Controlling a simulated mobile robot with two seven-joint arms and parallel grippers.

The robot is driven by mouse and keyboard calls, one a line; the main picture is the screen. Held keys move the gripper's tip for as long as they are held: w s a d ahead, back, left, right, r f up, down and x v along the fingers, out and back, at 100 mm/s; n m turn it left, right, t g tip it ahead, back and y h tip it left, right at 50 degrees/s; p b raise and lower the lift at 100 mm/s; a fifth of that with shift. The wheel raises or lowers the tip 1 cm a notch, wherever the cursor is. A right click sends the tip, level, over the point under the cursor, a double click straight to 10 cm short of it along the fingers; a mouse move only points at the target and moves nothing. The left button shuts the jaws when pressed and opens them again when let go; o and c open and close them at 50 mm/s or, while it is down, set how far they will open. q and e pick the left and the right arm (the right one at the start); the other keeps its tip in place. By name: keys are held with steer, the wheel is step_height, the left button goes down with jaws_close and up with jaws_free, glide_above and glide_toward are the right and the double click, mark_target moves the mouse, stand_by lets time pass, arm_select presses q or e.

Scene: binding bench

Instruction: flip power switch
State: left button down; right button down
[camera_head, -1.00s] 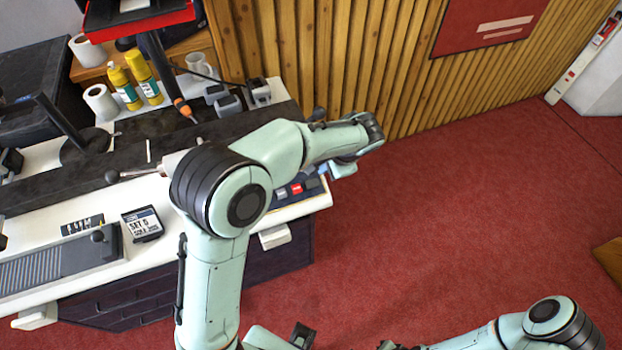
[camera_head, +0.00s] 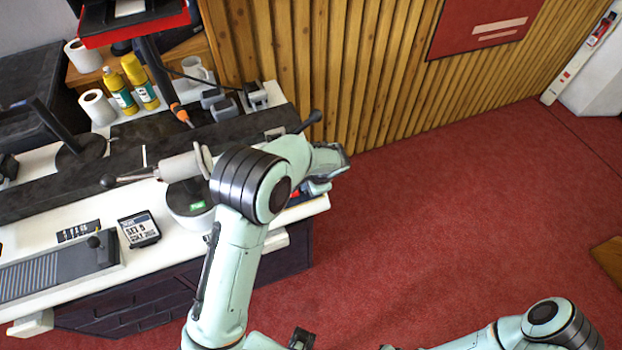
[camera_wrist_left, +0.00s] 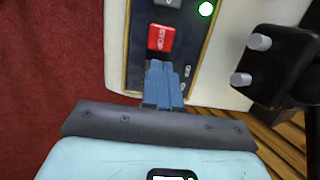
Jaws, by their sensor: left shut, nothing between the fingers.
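A control panel (camera_wrist_left: 135,50) with a yellow edge lies under my left gripper in the left wrist view. A red STOP button (camera_wrist_left: 161,38) sits just beyond the blue fingertips of my left gripper (camera_wrist_left: 161,68). The fingers are shut with nothing between them, over the panel; I cannot tell whether they touch it. I cannot make out a power switch; the fingers cover part of the panel. In the head view my left gripper (camera_head: 318,188) is at the right end of the white bench, and my arm hides most of the panel. Only my right arm shows, at the lower right.
The bench holds a machine with a lever knob (camera_head: 108,181), a labelled box (camera_head: 139,229) and yellow bottles (camera_head: 119,90). A dark bracket with two pegs (camera_wrist_left: 275,65) stands right of the panel in the wrist view. Red carpet (camera_head: 430,220) right of the bench is clear.

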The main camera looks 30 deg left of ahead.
arm_select(q)
steer(key=shift+a+f, duration=0.1)
steer(key=shift+f, duration=0.15)
steer(key=shift+s+a+f+t+b, duration=0.1)
steer(key=shift+a+f+t+b, duration=0.15)
steer(key=shift+f+b, duration=0.65)
steer(key=shift+s+d+r, duration=0.1)
steer(key=shift+s+r, duration=0.1)
steer(key=shift+r, duration=0.4)
steer(key=shift+w, duration=0.2)
steer(key=shift+w+d+r+p, duration=0.25)
steer(key=shift+w+d+p, duration=0.15)
steer(key=shift+w+d, duration=0.25)
arm_select(e)
steer(key=shift+s+f, duration=0.3)
steer(key=shift+f, duration=0.3)
arm_select(q)
steer(key=shift+s, duration=0.1)
